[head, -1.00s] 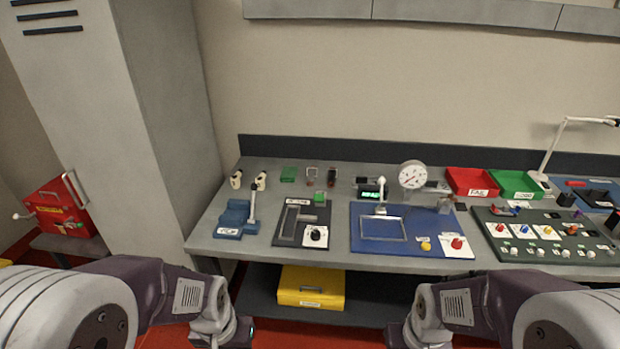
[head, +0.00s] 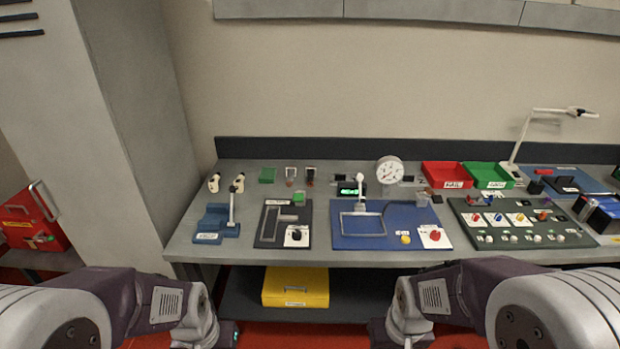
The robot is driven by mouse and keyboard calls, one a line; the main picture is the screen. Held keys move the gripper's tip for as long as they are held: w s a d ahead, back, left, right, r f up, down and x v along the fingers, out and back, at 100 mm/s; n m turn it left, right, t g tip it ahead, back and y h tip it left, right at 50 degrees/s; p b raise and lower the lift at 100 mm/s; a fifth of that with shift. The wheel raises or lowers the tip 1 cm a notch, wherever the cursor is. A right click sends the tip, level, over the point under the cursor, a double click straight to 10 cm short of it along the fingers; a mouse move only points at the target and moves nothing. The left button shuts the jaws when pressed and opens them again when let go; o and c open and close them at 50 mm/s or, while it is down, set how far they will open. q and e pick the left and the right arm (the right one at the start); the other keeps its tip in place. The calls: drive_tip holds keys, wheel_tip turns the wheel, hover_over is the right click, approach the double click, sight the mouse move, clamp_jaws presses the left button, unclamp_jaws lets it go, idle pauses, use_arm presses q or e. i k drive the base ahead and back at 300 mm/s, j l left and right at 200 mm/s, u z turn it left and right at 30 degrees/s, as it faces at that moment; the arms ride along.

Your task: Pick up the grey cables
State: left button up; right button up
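I cannot make out any grey cables in the head view; nothing on the bench is clearly a cable at this size. My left gripper (head: 228,336) is low at the bottom of the picture, in front of the bench and below its top. My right gripper (head: 382,334) is at a similar height, to the right of it. Both are far from the things on the bench, and their fingers are too small and cut off to tell open from shut.
The grey bench (head: 190,235) holds a blue fixture (head: 212,222), a black board (head: 268,238), a blue board (head: 345,222), a dial gauge (head: 389,170), red (head: 446,172) and green (head: 487,173) trays, a green board (head: 470,212) and a blue-black block (head: 602,215). A yellow box (head: 295,288) sits underneath.

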sight(289, 180)
drive_tip(key=i+j, duration=0.15)
drive_tip(key=i, duration=0.3)
drive_tip(key=i+j+z, duration=0.1)
drive_tip(key=i, duration=0.4)
drive_tip(key=i+j, duration=0.25)
drive_tip(key=i, duration=0.2)
